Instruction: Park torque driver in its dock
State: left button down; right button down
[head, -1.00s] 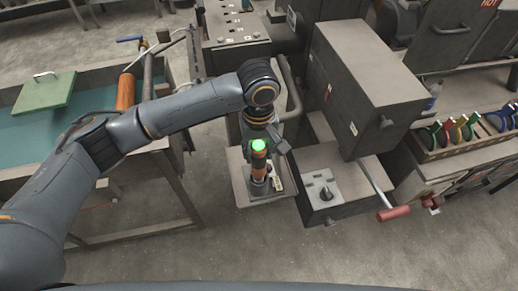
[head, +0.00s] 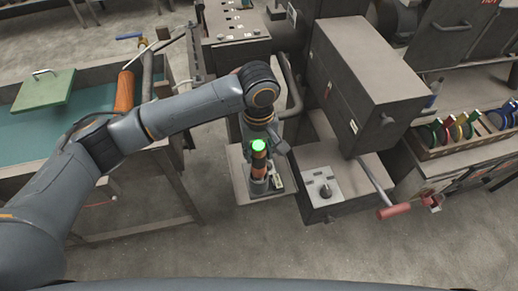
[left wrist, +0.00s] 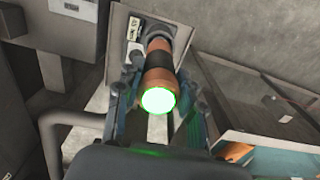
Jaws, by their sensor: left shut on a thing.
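The torque driver (head: 259,162) is an orange and black cylinder with a lit green end. It stands about upright over the small grey stand (head: 239,184) in the middle of the head view, its lower end at the dark dock (head: 258,187). My left gripper (head: 262,150) is around the driver, shut on it from above. In the left wrist view the driver (left wrist: 160,70) lies between the fingers (left wrist: 155,98), green end toward the camera. I cannot tell whether its lower end is fully seated in the dock. My right gripper is not in view.
A grey machine box (head: 370,75) with a red-handled lever (head: 393,211) stands right of the stand. A plate with a dark knob (head: 325,190) sits beside it. A green-topped bench (head: 95,120) is at left. Bare floor lies in front.

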pick_arm(q)
jog(key=shift+f+b, duration=0.3)
jog(key=shift+f, duration=1.35)
dwell(1.3)
jog(key=c, duration=0.7)
grip_release()
jog(key=shift+c, duration=0.2)
notch_tip(320, 180, up, 12)
jog(key=shift+r, duration=0.1)
